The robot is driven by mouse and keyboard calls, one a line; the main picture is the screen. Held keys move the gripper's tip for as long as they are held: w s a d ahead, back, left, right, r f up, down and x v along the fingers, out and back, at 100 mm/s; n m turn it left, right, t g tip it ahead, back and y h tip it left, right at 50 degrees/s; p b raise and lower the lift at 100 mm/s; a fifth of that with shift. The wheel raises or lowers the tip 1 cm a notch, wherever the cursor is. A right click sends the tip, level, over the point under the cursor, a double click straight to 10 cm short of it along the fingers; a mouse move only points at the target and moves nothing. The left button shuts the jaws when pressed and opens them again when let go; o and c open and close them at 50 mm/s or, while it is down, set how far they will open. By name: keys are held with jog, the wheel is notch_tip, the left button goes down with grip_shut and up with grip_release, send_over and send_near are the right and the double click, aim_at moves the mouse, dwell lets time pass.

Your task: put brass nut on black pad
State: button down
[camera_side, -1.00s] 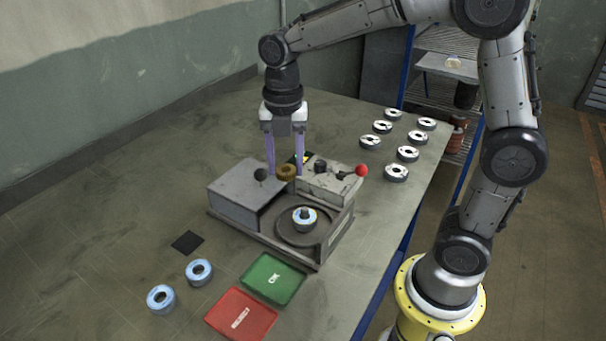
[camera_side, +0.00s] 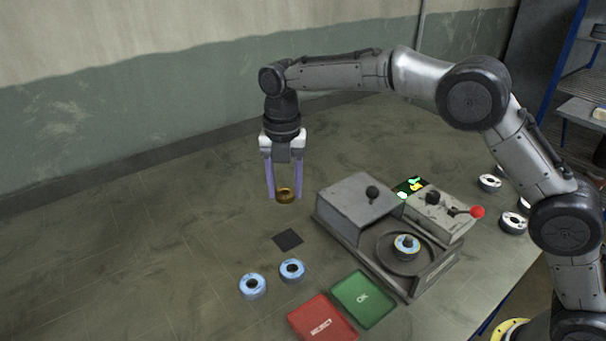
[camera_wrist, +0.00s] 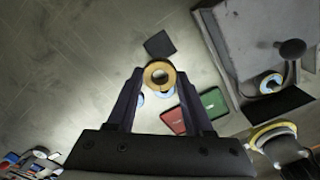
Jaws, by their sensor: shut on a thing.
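The brass nut (camera_side: 285,196) is a gold ring held between the fingertips of my gripper (camera_side: 285,190), which is shut on it. In the side view it hangs above the table, behind the black pad; its exact height I cannot tell. The black pad (camera_side: 288,240) is a small dark square flat on the table, bare.
Two blue-rimmed discs (camera_side: 252,286) lie in front of the pad. A red tray (camera_side: 322,320) and a green OK tray (camera_side: 363,299) lie at the front. A grey machine (camera_side: 357,207) with levers and a disc on its turntable stands to the right. The table left of the pad is clear.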

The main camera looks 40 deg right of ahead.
send_near(287, 240)
jog(key=shift+d+f, duration=0.1)
jog(key=shift+f, duration=2.55)
jog(key=shift+f, duration=0.25)
jog(key=shift+f, duration=0.35)
jog(key=shift+f, duration=0.1)
jog(key=shift+c, duration=1.1)
grip_release()
notch_tip(287, 240, up, 7)
